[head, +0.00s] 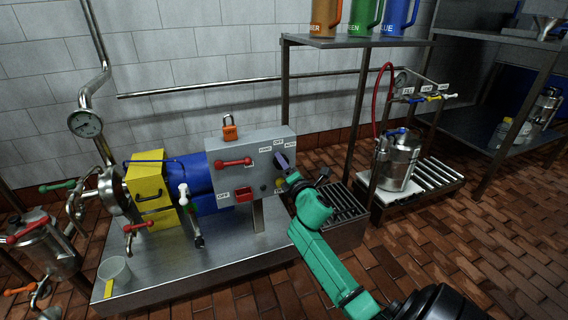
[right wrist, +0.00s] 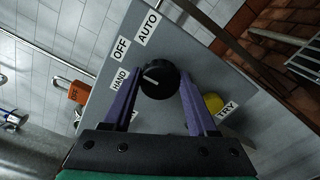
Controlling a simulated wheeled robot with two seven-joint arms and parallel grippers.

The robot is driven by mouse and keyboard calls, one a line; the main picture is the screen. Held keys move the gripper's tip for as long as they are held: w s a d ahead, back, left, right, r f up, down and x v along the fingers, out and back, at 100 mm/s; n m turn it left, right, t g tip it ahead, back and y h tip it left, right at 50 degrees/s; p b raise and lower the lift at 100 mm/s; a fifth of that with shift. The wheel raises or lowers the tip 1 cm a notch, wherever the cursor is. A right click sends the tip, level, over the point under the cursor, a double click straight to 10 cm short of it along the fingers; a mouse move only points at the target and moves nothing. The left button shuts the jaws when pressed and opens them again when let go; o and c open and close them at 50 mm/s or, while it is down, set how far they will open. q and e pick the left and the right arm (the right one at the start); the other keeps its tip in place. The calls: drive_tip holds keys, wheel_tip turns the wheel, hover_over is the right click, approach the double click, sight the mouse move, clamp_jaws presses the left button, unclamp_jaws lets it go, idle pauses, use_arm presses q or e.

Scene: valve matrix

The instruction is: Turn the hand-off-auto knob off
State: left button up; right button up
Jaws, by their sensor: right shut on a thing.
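The hand-off-auto knob (right wrist: 160,80) is black and round with a white pointer mark, on the grey control box (head: 235,178). In the right wrist view, the labels HAND (right wrist: 120,78), OFF (right wrist: 122,48) and AUTO (right wrist: 147,28) lie around its upper left. The pointer mark faces left toward the HAND and OFF side; I cannot tell its exact stop. My right gripper (head: 283,164) is at the box's right side, its purple fingers on either side of the knob and shut on it. In the head view the gripper hides most of the knob. My left gripper is not in view.
A yellow button (right wrist: 214,103) with a TRY label (right wrist: 227,112) sits close beside one finger. The box also carries a red handle (head: 235,162), a red switch (head: 243,194) and an orange padlock (head: 230,132). A steel canister (head: 396,165) stands at the right.

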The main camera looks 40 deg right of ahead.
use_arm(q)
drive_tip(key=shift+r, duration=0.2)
use_arm(e)
drive_tip(key=shift+f, duration=0.1)
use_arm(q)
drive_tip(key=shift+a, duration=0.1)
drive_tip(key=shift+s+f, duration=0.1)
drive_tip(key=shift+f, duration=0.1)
use_arm(e)
drive_tip(key=o, duration=1.4)
drive_tip(key=shift+c, duration=0.2)
use_arm(q)
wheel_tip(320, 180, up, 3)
drive_tip(key=p, duration=0.2)
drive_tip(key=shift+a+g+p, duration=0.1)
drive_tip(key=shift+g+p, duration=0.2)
drive_tip(key=shift+p, duration=0.05)
use_arm(e)
drive_tip(key=v, duration=1.4)
drive_tip(key=shift+s, duration=0.35)
drive_tip(key=shift+a, duration=0.1)
